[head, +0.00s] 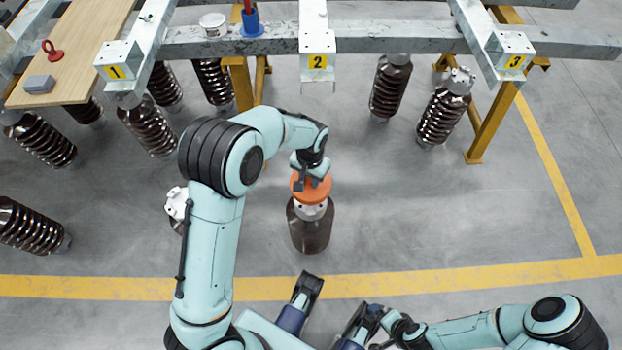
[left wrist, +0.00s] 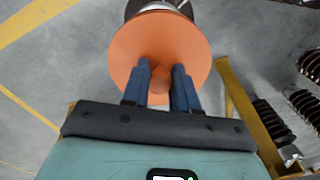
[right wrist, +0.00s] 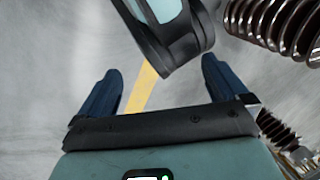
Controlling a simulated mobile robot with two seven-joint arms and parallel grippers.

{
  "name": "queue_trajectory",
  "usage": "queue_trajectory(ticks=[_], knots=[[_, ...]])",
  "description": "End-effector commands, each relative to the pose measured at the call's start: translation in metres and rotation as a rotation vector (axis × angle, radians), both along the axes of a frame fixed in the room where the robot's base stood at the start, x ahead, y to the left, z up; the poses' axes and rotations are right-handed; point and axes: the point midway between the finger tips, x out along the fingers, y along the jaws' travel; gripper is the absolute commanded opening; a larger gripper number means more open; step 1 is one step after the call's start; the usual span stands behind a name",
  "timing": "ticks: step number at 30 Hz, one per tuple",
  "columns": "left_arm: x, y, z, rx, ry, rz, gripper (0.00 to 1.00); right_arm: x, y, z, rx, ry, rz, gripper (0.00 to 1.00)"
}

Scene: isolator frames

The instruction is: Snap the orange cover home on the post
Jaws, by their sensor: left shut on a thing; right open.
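The orange cover (head: 311,193) is a round disc with a small knob on top. My left gripper (head: 308,182) is above it; in the left wrist view its two blue fingers close on the knob of the cover (left wrist: 160,40). The post (head: 310,235) is a dark brown upright insulator with a pale metal top, standing on the floor directly under the cover. The cover hides part of that top, and I cannot tell whether it touches or is seated. My right gripper (right wrist: 160,76) is open, its fingers wide apart with nothing held between them.
A grey steel frame with stations 1 (head: 114,72), 2 (head: 317,62) and 3 (head: 515,62) stands behind. A wooden board (head: 85,45) lies at upper left. Several brown insulators stand around the frame. A white-topped one (head: 178,205) is left of the post. Floor to its right is clear.

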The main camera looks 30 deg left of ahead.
Motion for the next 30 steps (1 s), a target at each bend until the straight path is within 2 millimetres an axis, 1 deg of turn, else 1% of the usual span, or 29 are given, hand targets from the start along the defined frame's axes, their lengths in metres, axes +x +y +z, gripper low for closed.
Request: queue_trajectory(ticks=[8,14,20,30], knots=[[0.000,0.000,0.001,0.000,0.000,0.000,0.00,-0.001,0.000,0.002,0.001,0.002,0.001,1.00],[-0.003,-0.001,0.002,-0.002,0.002,-0.001,0.00,-0.006,0.003,0.006,0.007,0.015,0.006,1.00],[-0.002,-0.001,-0.016,-0.001,0.003,-0.001,0.00,0.006,-0.003,-0.007,-0.008,-0.015,-0.007,1.00],[-0.002,0.000,-0.046,-0.001,0.004,-0.001,0.00,0.032,-0.016,-0.025,-0.041,-0.083,-0.034,1.00]])
